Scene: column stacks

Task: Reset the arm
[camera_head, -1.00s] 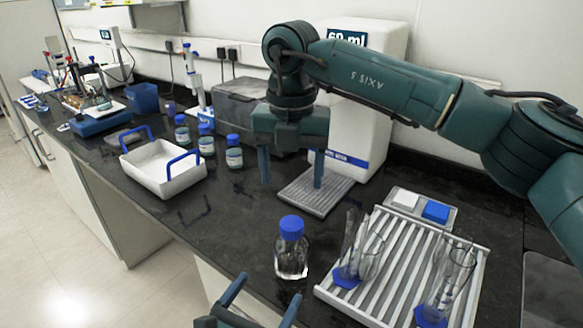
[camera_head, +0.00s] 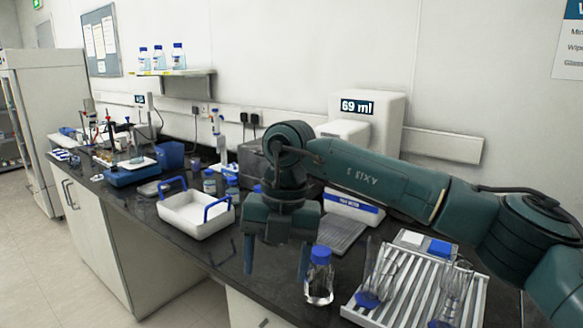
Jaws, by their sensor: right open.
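My right arm comes in from the right over the bench. Its gripper (camera_head: 276,262) points down with its two fingers apart and nothing between them. It hangs left of a clear bottle with a blue cap (camera_head: 319,278), apart from it as far as I can tell. The white dispenser (camera_head: 378,128) with a "69 ml" display stands behind the arm, with its grey ribbed plate (camera_head: 343,233) in front, right of the gripper. My left gripper is not in this view.
A white tray with blue handles (camera_head: 190,215) stands left of the gripper. A ribbed rack (camera_head: 392,304) with glassware is at the front right. Several blue-capped bottles stand behind the tray, partly hidden by my arm. Dark bench top (camera_head: 215,262) shows bare near the front edge.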

